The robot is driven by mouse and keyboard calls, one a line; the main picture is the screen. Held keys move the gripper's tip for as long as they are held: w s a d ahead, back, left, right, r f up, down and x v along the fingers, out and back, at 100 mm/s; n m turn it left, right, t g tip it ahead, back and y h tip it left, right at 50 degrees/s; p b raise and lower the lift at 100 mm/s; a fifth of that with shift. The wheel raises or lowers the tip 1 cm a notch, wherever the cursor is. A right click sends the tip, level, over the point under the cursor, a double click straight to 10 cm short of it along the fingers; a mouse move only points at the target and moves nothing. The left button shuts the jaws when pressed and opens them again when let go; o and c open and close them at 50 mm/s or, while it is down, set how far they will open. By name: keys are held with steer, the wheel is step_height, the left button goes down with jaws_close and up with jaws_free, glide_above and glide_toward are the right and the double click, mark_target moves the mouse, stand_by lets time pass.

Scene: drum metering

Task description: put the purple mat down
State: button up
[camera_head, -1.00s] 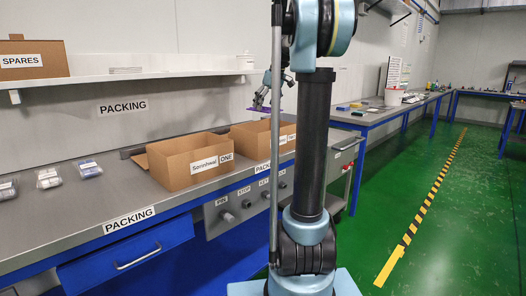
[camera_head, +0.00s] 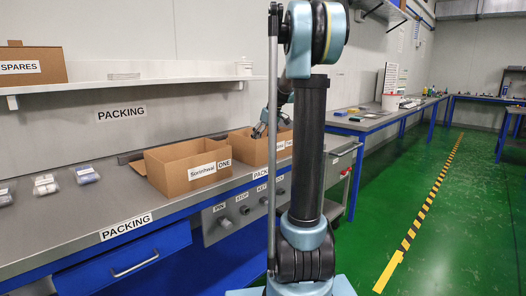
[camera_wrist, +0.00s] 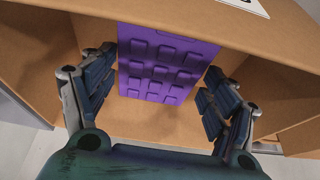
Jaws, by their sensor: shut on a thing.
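The purple mat (camera_wrist: 165,65), with raised rectangular pads, shows in the wrist view between the two fingers of my gripper (camera_wrist: 163,75). My gripper is shut on it and holds it inside an open cardboard box (camera_wrist: 270,35). Whether the mat touches the box floor or wall I cannot tell. In the head view my gripper (camera_head: 261,131) is low at the opening of the farther box (camera_head: 244,148) on the packing bench. The mat is hidden there by the box, and my arm covers part of the box.
A nearer open box labelled ONE (camera_head: 190,169) stands beside the farther one on the packing bench (camera_head: 60,225). Several small packs (camera_head: 45,184) lie at the left. A shelf (camera_head: 150,83) runs above. A white bucket (camera_head: 390,102) stands on another bench.

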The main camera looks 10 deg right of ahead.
steer(key=shift+f, duration=2.5)
steer(key=o, duration=1.1)
steer(key=shift+o, duration=0.2)
steer(key=v, duration=1.2)
steer(key=shift+s, duration=0.1)
